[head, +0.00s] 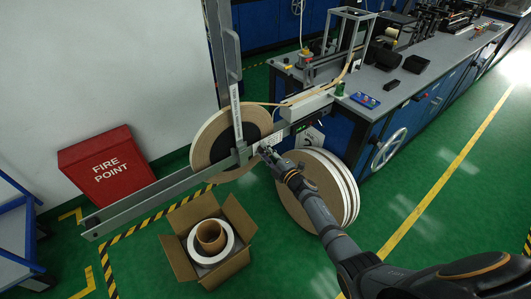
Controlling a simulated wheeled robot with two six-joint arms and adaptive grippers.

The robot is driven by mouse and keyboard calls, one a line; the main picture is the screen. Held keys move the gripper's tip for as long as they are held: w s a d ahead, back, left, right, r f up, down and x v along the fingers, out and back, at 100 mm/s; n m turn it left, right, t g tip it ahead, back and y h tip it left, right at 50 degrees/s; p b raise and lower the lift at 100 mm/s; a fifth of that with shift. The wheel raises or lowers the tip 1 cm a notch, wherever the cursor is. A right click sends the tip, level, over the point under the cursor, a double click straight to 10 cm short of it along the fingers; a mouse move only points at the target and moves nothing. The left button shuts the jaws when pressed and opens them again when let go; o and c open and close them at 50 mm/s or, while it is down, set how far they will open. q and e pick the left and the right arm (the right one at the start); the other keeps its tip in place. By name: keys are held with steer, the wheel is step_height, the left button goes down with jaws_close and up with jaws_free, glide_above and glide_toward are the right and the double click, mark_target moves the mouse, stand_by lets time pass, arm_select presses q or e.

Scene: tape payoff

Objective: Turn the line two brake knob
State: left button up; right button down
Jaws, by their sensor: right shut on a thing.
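My right gripper (267,152) reaches in from the lower right to the grey payoff frame, beside the hub of the upper tape reel (211,139). It is shut on a small part there, at the place of the brake knob. The fingers largely hide the knob, so its shape and turn angle cannot be made out. The upper reel hangs upright on the frame, with tape running right to the bench. A second large reel (343,185) stands below, partly behind my right arm. My left gripper is not in view.
A grey bar (150,200) juts out to the lower left. An open carton (178,262) with a tape roll stands on the floor. A red fire point box (103,165) is by the wall. The bench (405,80) fills the upper right. Green floor at right is clear.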

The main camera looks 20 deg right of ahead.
steer(key=c, duration=1.1)
jaws_free()
steer(key=v, duration=1.2)
